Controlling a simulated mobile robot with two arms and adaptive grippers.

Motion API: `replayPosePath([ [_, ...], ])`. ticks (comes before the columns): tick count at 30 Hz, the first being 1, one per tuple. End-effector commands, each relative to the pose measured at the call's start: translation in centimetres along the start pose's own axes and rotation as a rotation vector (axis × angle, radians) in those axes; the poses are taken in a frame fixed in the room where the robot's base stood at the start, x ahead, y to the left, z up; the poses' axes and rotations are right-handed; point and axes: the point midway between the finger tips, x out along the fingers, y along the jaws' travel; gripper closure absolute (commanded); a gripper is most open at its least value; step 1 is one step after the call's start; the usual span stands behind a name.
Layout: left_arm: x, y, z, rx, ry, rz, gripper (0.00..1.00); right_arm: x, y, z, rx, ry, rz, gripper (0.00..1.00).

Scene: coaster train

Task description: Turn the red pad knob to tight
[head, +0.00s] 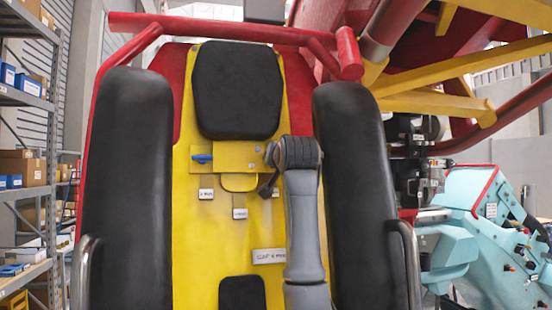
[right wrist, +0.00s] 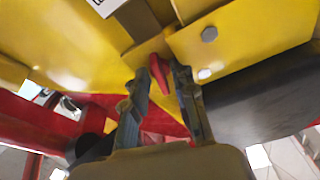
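The red pad knob (right wrist: 158,70) shows in the right wrist view, on the yellow panel beside a yellow plate with bolts. My right gripper (right wrist: 157,88) is open, with one finger on each side of the knob. The right finger is close to the knob; I cannot tell whether either finger touches it. In the head view the knob is hidden behind my right arm, and only a dark part of the right gripper (head: 268,186) shows. My left gripper is not in view.
A blue knob (head: 202,158) sits on the left of the yellow plate (head: 237,157). A black head pad (head: 237,88) is above, and black side cushions (head: 127,190) (head: 352,190) flank the panel. A label reading "GAP 6 mm" (head: 268,256) is below.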

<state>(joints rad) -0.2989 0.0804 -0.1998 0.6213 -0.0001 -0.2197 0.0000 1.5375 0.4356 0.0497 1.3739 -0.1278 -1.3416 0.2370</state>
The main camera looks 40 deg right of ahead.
Motion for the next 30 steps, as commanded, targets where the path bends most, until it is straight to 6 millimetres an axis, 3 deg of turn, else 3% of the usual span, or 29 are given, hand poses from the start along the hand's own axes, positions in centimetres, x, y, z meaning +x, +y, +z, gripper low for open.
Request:
replayPosePath([
  [1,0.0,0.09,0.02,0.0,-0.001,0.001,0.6,-0.01,-0.01,0.0,0.0,0.0,0.0,0.89],
  [3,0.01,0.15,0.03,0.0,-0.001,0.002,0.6,-0.02,-0.01,-0.01,0.0,0.0,0.0,1.0],
  [17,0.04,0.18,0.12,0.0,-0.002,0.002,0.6,-0.06,-0.14,-0.04,0.077,-0.001,0.016,1.0],
  [30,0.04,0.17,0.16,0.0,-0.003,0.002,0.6,-0.06,-0.35,-0.09,0.431,-0.002,0.099,1.0],
])
